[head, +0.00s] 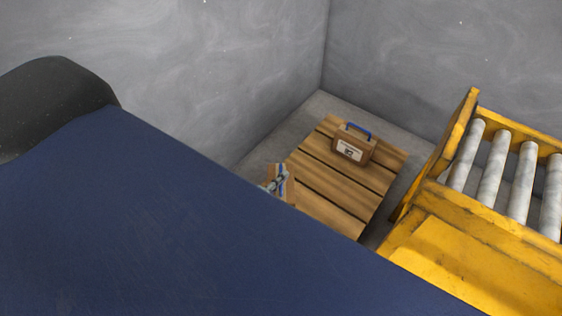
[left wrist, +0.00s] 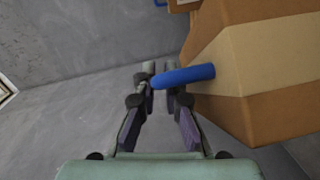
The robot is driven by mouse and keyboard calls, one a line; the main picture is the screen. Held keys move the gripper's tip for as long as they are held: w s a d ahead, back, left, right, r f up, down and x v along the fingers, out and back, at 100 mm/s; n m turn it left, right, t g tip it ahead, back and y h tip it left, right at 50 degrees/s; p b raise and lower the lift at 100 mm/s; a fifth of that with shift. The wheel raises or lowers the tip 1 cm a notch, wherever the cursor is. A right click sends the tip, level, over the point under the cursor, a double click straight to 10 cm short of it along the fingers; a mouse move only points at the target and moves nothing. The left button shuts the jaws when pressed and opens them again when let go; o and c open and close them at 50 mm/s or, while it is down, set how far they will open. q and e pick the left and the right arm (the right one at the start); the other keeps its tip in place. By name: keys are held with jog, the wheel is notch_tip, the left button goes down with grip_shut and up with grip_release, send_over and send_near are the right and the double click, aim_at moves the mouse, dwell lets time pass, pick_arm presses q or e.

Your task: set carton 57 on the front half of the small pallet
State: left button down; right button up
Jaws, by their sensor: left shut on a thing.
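A brown carton with a blue handle fills the right of the left wrist view (left wrist: 262,60). My left gripper (left wrist: 158,78) is shut on that handle. In the head view my left gripper (head: 275,185) shows small beside a sliver of this carton (head: 290,186), at the left edge of the small wooden pallet (head: 335,190). The rest of it is hidden behind my blue body. I see no number on it, and cannot tell whether it touches the pallet. Another carton (head: 354,145) with a blue handle and white label stands upright on the pallet's far part; its number is too small to read.
A yellow roller conveyor (head: 450,225) stands right of the pallet, with a narrow gap. Grey walls (head: 270,60) meet in a corner behind the pallet. The pallet's planks nearer me look bare. A carton's edge (left wrist: 183,5) shows at the top of the left wrist view.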

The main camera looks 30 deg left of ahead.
aim_at(291, 174)
pick_arm(q)
jog(key=shift+w+f+b, duration=0.2)
jog(key=shift+f+b, duration=1.4)
jog(key=shift+f, duration=0.1)
jog(key=c, duration=1.9)
grip_release()
jog(key=shift+s+f, duration=0.1)
jog(key=shift+s, duration=0.1)
jog(key=o, duration=0.5)
jog(key=shift+s, duration=0.15)
